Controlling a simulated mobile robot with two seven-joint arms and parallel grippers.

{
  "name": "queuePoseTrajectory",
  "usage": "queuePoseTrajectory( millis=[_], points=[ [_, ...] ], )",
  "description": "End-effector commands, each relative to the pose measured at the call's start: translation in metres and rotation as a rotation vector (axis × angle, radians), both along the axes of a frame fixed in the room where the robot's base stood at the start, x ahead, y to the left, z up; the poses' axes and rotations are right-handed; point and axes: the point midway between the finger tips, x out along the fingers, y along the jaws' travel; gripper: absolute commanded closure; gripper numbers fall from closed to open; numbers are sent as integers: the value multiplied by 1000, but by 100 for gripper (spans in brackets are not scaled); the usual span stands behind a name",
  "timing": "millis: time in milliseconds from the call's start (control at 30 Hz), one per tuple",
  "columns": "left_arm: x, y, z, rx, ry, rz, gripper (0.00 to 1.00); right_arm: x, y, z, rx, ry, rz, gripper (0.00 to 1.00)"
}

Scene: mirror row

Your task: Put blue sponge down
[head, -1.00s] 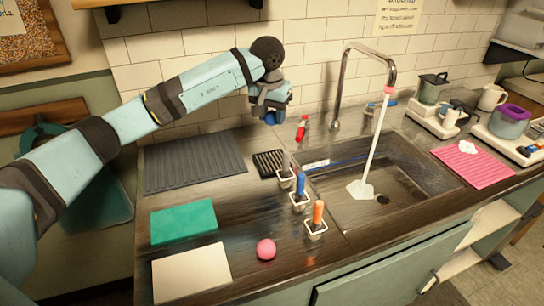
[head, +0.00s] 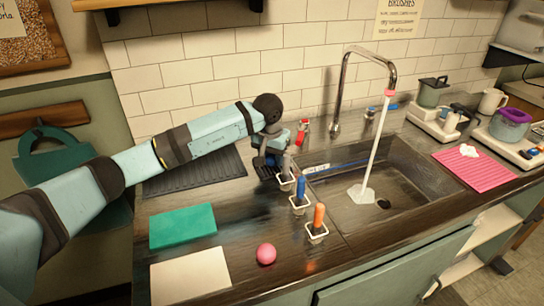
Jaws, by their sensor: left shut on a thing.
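My left gripper (head: 270,152) is low over the counter at the left side of the sink, beside the row of brush holders. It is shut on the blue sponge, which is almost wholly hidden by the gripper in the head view. A small black ridged rack (head: 264,172) lies right below the gripper, partly covered by it. I cannot tell whether the sponge touches the rack. My right gripper is not in view.
Brushes with grey, blue (head: 301,189) and orange (head: 319,214) handles stand in white holders close by. Water runs into the sink (head: 410,170). A grey ridged mat (head: 215,170), green block (head: 182,226), pale board (head: 190,276) and pink ball (head: 266,254) lie on the counter.

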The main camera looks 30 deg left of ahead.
Motion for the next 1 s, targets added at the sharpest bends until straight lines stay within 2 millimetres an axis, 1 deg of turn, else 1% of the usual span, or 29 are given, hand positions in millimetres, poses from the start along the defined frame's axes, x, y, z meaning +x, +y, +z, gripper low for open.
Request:
queuePoseTrajectory(
  millis=[167, 200, 300, 533, 667, 767, 1000],
  points=[
    [0, 0, -4, 1, 0, -1, 82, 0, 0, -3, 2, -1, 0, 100],
    [0, 0, -4, 1, 0, -1, 55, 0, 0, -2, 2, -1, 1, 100],
    [0, 0, -3, 1, 1, -1, 34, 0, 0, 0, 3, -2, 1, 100],
    [0, 0, -3, 0, 0, -1, 34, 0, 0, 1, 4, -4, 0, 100],
    [0, 0, 4, 0, 0, 0, 34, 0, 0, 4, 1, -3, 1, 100],
    [-2, 0, 18, 3, -4, -2, 34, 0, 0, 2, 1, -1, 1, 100],
    [-10, -1, 69, 0, -4, -1, 34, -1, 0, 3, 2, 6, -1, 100]
  ],
)
